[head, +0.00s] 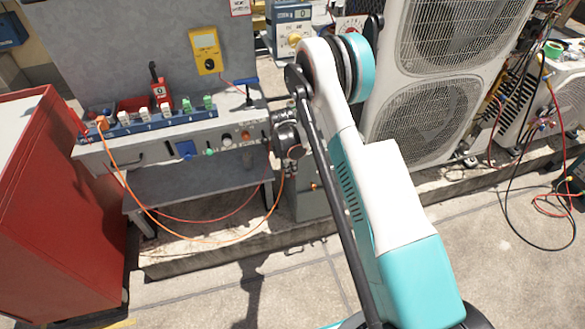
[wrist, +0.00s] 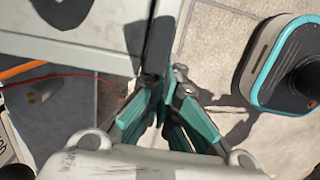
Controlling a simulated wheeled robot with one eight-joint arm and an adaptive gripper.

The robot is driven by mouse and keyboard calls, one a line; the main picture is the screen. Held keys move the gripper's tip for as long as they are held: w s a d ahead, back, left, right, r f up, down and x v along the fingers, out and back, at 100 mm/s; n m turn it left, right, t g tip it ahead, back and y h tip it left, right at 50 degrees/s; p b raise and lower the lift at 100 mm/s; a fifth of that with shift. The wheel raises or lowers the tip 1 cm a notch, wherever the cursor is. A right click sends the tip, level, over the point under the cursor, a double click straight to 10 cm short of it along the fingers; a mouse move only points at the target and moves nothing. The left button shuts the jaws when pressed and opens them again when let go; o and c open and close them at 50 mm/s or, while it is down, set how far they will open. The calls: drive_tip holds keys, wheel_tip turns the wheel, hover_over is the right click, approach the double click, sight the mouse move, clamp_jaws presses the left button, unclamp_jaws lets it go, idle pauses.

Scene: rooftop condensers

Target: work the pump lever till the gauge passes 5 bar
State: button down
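A round white dial with a red mark (head: 350,27) shows at the top of the head view, partly behind my arm. It looks like a gauge, but its needle is too small to read. I cannot pick out the pump lever for certain. My gripper (head: 287,140) is at the right end of the bench, seen mostly from behind and partly hidden by my arm. In the wrist view, its teal fingers (wrist: 165,82) converge beside a grey panel edge (wrist: 115,60). A dark narrow shape lies at the fingertips; whether they hold it is unclear.
The grey bench (head: 190,180) carries a blue strip of small switches (head: 150,118) and an orange cable (head: 135,195). A red cabinet (head: 60,210) stands left. A yellow meter (head: 206,50) hangs on the back panel. Condensers (head: 425,110) stand right. The front floor is mostly clear.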

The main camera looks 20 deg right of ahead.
drive_tip(key=shift+a, duration=0.1)
idle(0.3)
drive_tip(key=a, duration=0.1)
drive_tip(key=a+r, duration=0.1)
drive_tip(key=shift+a, duration=0.4)
drive_tip(key=shift+r, duration=0.1)
wheel_tip(320, 180, up, 12)
drive_tip(key=a, duration=0.1)
drive_tip(key=shift+a, duration=0.15)
idle(0.5)
